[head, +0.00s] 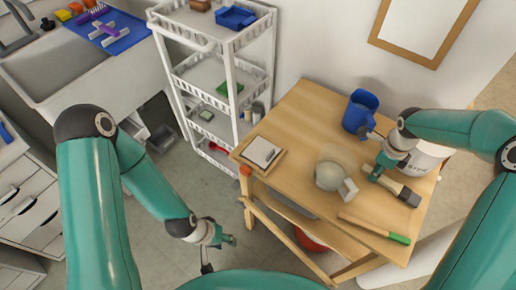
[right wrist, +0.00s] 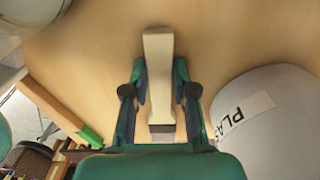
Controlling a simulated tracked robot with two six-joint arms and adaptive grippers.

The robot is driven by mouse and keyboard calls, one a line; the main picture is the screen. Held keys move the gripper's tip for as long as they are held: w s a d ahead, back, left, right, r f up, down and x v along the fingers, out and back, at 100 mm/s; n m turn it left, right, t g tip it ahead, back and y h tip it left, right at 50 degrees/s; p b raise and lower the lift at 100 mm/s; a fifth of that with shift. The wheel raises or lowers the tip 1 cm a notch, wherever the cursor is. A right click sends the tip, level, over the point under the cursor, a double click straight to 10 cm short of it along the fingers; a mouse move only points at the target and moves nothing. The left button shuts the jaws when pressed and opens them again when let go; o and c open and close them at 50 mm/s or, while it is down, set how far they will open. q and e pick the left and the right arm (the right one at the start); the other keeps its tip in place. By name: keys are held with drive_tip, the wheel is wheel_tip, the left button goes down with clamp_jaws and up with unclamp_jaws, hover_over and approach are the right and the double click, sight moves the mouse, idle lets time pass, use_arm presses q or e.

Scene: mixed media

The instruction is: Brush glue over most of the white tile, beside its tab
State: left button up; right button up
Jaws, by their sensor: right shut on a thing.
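A white tile (head: 262,152) lies on a small wooden board (head: 247,159) at the table's left corner, with a small dark mark on it. I cannot make out its tab. My right gripper (head: 377,174) is shut on a brush (head: 396,188) with a cream handle and dark bristles, low over the right of the table. The brush handle also shows between the fingers in the right wrist view (right wrist: 159,70). Any glue on the bristles cannot be seen. My left gripper (head: 222,252) is open and empty, off the table, low over the floor at the left.
A blue jug (head: 360,110) stands at the table's back. A white tub (head: 430,160) with a label stands right of my right gripper. A rounded pale thing (head: 330,175) and a white block (head: 348,190) sit mid-table. A green-ended tool (head: 375,228) lies at the front.

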drive_tip(key=shift+c, duration=1)
drive_tip(key=shift+r, duration=0.1)
drive_tip(key=shift+r, duration=0.55)
drive_tip(key=shift+r+p, duration=1.1)
drive_tip(key=shift+r, duration=1.3)
drive_tip(key=o, duration=0.3)
clamp_jaws()
